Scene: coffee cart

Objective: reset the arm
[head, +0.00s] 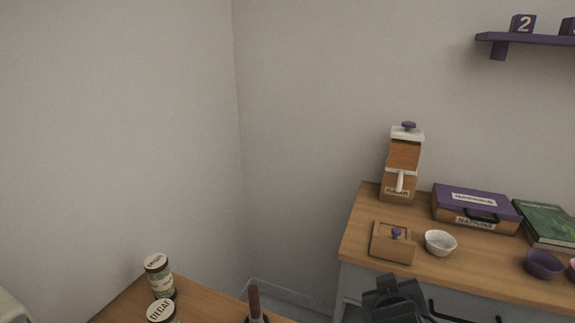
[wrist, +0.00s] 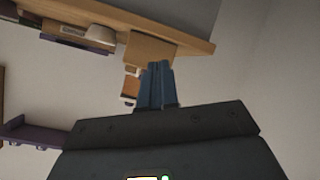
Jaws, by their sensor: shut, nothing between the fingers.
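My gripper (wrist: 158,68) shows in the wrist view with its two blue fingers together, shut and empty. The wrist view is upside down, with the cart top and its items along the upper edge. A dark part of my arm (head: 392,300) shows at the bottom of the head view, in front of the cart's front edge. The fingers cannot be made out there. No object touches the fingers in the wrist view.
The wooden counter (head: 360,222) holds a dispenser (head: 405,155), a small wooden box (head: 392,246), a white bowl (head: 440,243), a purple-lidded case (head: 475,208), a green book (head: 545,222) and a purple bowl (head: 543,265). Another table (head: 205,302) holds tins, including a decaf tin (head: 162,312).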

